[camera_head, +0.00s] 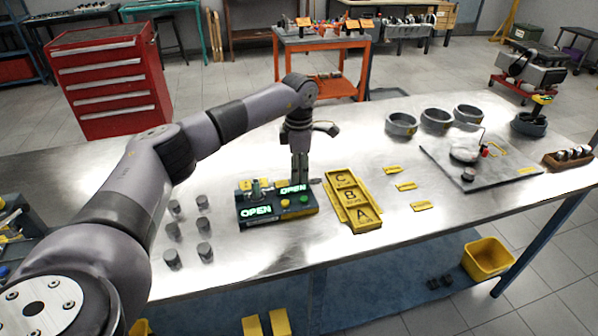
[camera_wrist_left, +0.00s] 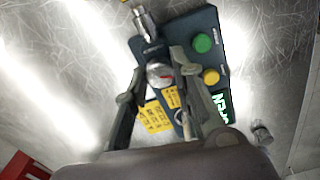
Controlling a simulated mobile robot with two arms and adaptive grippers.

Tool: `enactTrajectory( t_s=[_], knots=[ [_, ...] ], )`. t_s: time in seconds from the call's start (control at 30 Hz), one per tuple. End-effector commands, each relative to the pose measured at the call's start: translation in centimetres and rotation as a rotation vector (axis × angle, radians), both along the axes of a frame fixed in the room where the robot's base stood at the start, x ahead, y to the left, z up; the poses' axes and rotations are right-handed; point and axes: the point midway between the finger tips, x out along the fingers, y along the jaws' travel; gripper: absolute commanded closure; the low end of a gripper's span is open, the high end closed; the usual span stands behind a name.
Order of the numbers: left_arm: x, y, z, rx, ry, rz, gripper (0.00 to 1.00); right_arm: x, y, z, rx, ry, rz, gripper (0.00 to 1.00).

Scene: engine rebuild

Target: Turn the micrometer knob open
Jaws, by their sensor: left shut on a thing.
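The micrometer station is a dark blue box (camera_head: 262,222) on the metal table, with two green displays reading OPEN. My left gripper (camera_head: 300,176) points down at the back right of the box. In the left wrist view its fingers (camera_wrist_left: 161,70) are closed around a silver round micrometer knob (camera_wrist_left: 159,75). A silver metal part of the micrometer (camera_wrist_left: 145,22) shows beyond it. A green button (camera_wrist_left: 203,43) and a yellow button (camera_wrist_left: 211,76) sit beside the fingers. The fingers hide part of the knob. My right gripper is not in view.
Several grey cylinders (camera_head: 204,252) stand left of the station. A yellow tray marked A, B and C (camera_head: 352,197) lies to the right. Yellow tags (camera_head: 406,186), grey rings (camera_head: 401,124) and a grey plate (camera_head: 500,176) are farther right. The front middle table is clear.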

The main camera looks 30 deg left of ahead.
Motion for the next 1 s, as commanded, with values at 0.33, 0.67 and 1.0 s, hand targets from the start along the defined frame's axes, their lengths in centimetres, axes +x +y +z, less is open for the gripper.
enactTrajectory(
  t_s=[0.33,0.67,1.0],
  knots=[
    [0.13,0.02,0.17,0.000,-0.005,-0.170,1.00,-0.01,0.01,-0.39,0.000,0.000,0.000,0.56],
    [0.13,0.03,0.20,0.000,-0.005,-0.212,1.00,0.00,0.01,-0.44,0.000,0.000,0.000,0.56],
    [0.12,0.04,0.21,0.000,-0.005,-0.212,0.74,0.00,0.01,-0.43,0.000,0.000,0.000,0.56]
  ],
)
